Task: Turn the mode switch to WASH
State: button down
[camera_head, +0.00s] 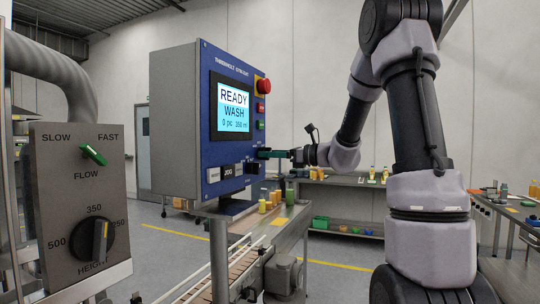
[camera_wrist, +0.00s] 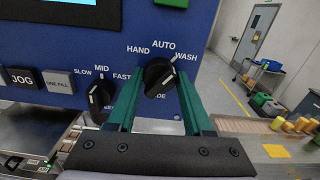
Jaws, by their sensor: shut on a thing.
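The mode switch (camera_wrist: 159,76) is a black round knob on the blue panel, labelled HAND, AUTO and WASH in the wrist view. Its white pointer mark leans up and right, toward WASH. My gripper (camera_wrist: 157,92) has one green finger on each side of the knob and is shut on it. In the head view my gripper (camera_head: 274,154) reaches the panel's lower right from the right, and its fingers hide most of the switch. The panel screen (camera_head: 233,107) reads READY, WASH, 0 pc, 350 ml.
A speed knob (camera_wrist: 100,96) marked SLOW, MID, FAST sits close to my left finger. The JOG button (camera_wrist: 21,78) is farther left. A red stop button (camera_head: 263,86) is above my gripper. A conveyor (camera_head: 212,275) runs below the panel.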

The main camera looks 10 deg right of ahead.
jog(key=shift+m, duration=0.9)
jog(key=shift+c, duration=1.5)
grip_release()
jog(key=shift+d, duration=0.15)
jog(key=v, duration=1)
jog(key=shift+s+d, duration=0.2)
